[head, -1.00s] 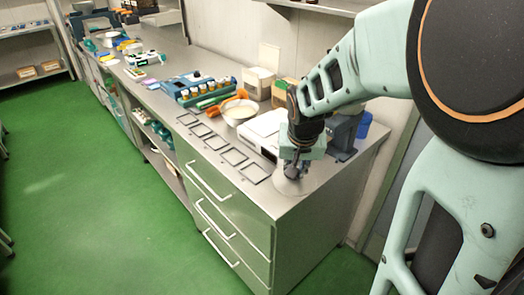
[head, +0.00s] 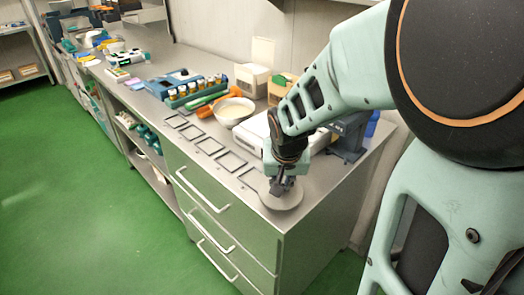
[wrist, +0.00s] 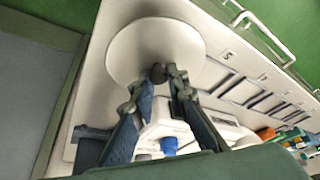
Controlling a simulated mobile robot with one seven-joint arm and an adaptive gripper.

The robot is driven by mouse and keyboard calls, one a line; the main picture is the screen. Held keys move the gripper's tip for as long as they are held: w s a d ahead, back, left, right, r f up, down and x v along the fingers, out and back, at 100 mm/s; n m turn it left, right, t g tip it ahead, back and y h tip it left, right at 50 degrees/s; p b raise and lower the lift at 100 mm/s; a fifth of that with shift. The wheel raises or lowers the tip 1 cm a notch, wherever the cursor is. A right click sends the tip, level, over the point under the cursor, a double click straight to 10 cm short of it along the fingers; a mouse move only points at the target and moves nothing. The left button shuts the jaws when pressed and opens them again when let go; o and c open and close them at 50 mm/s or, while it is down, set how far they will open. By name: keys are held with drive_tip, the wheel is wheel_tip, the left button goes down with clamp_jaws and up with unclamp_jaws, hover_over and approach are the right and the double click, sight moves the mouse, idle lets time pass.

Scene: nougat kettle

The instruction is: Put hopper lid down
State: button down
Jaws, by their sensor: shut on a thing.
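The hopper lid (head: 285,203) is a pale grey round disc near the front right corner of the steel counter. In the wrist view the lid (wrist: 140,45) shows almost whole, with a dark knob (wrist: 158,73) at its edge nearest me. My gripper (head: 279,187) points down over the lid. In the wrist view my gripper (wrist: 166,76) has its two fingertips shut on the knob. The lid lies about level, on or just above the counter top; I cannot tell which.
Several dark square outlines (head: 230,161) run in a row along the counter's front. Behind them stand a cream-filled bowl (head: 234,110), a white machine (head: 256,133) and a blue rack of bottles (head: 190,90). Drawers with bar handles (head: 202,189) are below.

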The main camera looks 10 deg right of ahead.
drive_tip(key=shift+f+b, duration=0.35)
drive_tip(key=shift+f, duration=0.65)
drive_tip(key=shift+d, duration=0.1)
drive_tip(key=shift+s+f, duration=0.1)
drive_tip(key=shift+f, duration=0.05)
drive_tip(key=c, duration=1.9)
unclamp_jaws()
